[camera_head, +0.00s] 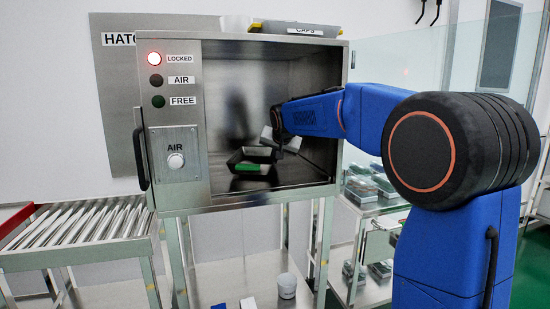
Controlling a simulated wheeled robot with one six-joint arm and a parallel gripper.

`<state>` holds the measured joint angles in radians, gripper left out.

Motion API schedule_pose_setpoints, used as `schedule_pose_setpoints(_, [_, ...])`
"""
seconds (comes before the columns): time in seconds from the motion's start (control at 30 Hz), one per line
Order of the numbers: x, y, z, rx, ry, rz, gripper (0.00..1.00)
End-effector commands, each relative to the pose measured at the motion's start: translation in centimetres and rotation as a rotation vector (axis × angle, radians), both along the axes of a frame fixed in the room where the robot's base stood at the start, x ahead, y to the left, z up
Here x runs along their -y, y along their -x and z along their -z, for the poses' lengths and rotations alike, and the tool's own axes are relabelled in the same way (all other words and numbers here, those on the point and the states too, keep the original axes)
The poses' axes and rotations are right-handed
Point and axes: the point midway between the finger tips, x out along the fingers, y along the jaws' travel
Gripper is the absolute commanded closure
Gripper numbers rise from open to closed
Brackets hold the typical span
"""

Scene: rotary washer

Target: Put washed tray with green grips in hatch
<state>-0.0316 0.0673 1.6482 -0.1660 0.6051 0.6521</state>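The dark tray with a green grip (236,157) is inside the steel hatch (268,200), low and near the middle of its opening. The green strip shows on the tray's near side. My blue arm reaches into the hatch from the right. My gripper (272,142) is at the tray's upper right, close to its rim. The fingers are small and partly hidden, so I cannot tell whether they touch the tray or whether the tray rests on the hatch floor.
An AIR knob (175,161) and a black handle (140,158) are at the hatch's left. A roller conveyor (85,235) stands left. A rack with several trays (366,190) stands right, behind my arm. A bin labelled CAPS (305,29) sits on top.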

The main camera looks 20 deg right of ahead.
Motion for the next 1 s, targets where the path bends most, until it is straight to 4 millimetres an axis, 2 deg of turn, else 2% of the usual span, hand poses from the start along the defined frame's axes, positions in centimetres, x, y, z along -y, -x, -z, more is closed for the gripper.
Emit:
schedule_pose_setpoints(0.9, [0.0,0.0,0.9,0.002,-0.001,0.001,1.0])
schedule_pose_setpoints(0.93, [0.0,0.0,0.9,0.002,-0.001,0.001,0.96])
schedule_pose_setpoints(1.0, [0.0,0.0,0.9,0.002,-0.001,0.001,0.79])
